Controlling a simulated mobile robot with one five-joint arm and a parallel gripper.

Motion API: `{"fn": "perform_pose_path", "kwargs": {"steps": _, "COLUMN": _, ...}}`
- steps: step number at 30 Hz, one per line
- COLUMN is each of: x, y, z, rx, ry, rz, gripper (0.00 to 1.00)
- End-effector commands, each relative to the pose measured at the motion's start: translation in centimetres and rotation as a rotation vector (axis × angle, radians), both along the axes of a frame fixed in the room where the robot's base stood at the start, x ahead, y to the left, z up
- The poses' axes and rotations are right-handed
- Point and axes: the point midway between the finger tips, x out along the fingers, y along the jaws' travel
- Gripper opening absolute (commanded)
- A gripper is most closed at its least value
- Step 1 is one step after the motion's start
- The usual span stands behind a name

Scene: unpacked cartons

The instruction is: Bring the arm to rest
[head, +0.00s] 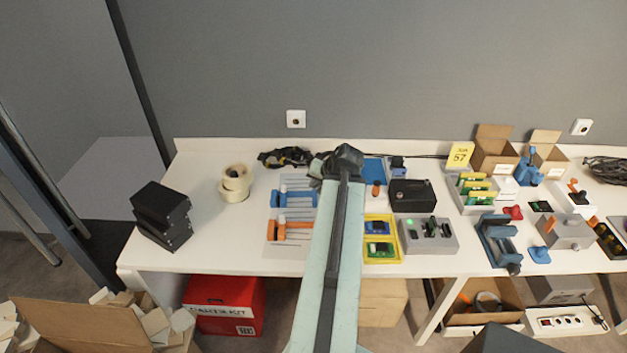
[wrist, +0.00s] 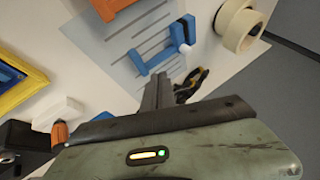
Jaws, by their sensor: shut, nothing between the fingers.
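My arm reaches up from the bottom middle of the head view, over the white table (head: 212,228). My gripper's end of the arm is a dark shape above the back half of the table, and its fingers cannot be made out there. In the wrist view my gripper (wrist: 159,88) shows as narrow dark fingers held together, with nothing between them. They point towards the table near a blue clamp-like tool (wrist: 152,60) on a grey lined sheet (wrist: 115,28). The blue tool also shows in the head view (head: 290,199), left of my arm.
Black boxes (head: 162,216) and tape rolls (head: 235,184) stand at the left. A yellow tray (head: 381,257), a grey switch box (head: 429,236) and a black case (head: 412,194) lie right of my arm. Open cartons (head: 493,156) stand at the back right. The table's front left is clear.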

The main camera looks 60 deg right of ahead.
Motion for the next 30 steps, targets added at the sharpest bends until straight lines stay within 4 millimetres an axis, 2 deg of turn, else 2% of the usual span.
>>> {"fn": "perform_pose_path", "kwargs": {"steps": 10, "x": 0.2, "y": 0.2, "z": 0.2, "rx": 0.0, "ry": 0.001, "rz": 0.005, "gripper": 0.0}}
{"fn": "perform_pose_path", "kwargs": {"steps": 12, "x": 1.2, "y": 1.1, "z": 0.0, "rx": 0.005, "ry": 0.012, "rz": 0.031, "gripper": 0.0}}
{"fn": "perform_pose_path", "kwargs": {"steps": 14, "x": 3.3, "y": 2.8, "z": -0.2, "rx": 0.013, "ry": 0.032, "rz": 0.081, "gripper": 0.0}}
{"fn": "perform_pose_path", "kwargs": {"steps": 17, "x": 8.4, "y": 8.2, "z": -0.8, "rx": 0.03, "ry": 0.095, "rz": 0.221, "gripper": 0.0}}
{"fn": "perform_pose_path", "kwargs": {"steps": 18, "x": 10.6, "y": 11.0, "z": -1.1, "rx": 0.036, "ry": 0.128, "rz": 0.289, "gripper": 0.0}}
{"fn": "perform_pose_path", "kwargs": {"steps": 20, "x": 13.6, "y": 15.5, "z": -1.5, "rx": 0.041, "ry": 0.18, "rz": 0.393, "gripper": 0.0}}
{"fn": "perform_pose_path", "kwargs": {"steps": 21, "x": 15.3, "y": 18.6, "z": -1.8, "rx": 0.043, "ry": 0.216, "rz": 0.459, "gripper": 0.0}}
{"fn": "perform_pose_path", "kwargs": {"steps": 23, "x": 17.4, "y": 23.2, "z": -2.2, "rx": 0.041, "ry": 0.272, "rz": 0.558, "gripper": 0.0}}
{"fn": "perform_pose_path", "kwargs": {"steps": 24, "x": 18.6, "y": 26.4, "z": -2.4, "rx": 0.037, "ry": 0.309, "rz": 0.623, "gripper": 0.0}}
{"fn": "perform_pose_path", "kwargs": {"steps": 25, "x": 19.3, "y": 28.7, "z": -2.5, "rx": 0.032, "ry": 0.337, "rz": 0.671, "gripper": 0.0}}
{"fn": "perform_pose_path", "kwargs": {"steps": 27, "x": 20.6, "y": 34.2, "z": -2.8, "rx": 0.016, "ry": 0.404, "rz": 0.78, "gripper": 0.0}}
{"fn": "perform_pose_path", "kwargs": {"steps": 29, "x": 21.2, "y": 38.8, "z": -2.9, "rx": -0.004, "ry": 0.461, "rz": 0.87, "gripper": 0.0}}
{"fn": "perform_pose_path", "kwargs": {"steps": 30, "x": 21.4, "y": 41.8, "z": -3.0, "rx": -0.019, "ry": 0.498, "rz": 0.926, "gripper": 0.0}}
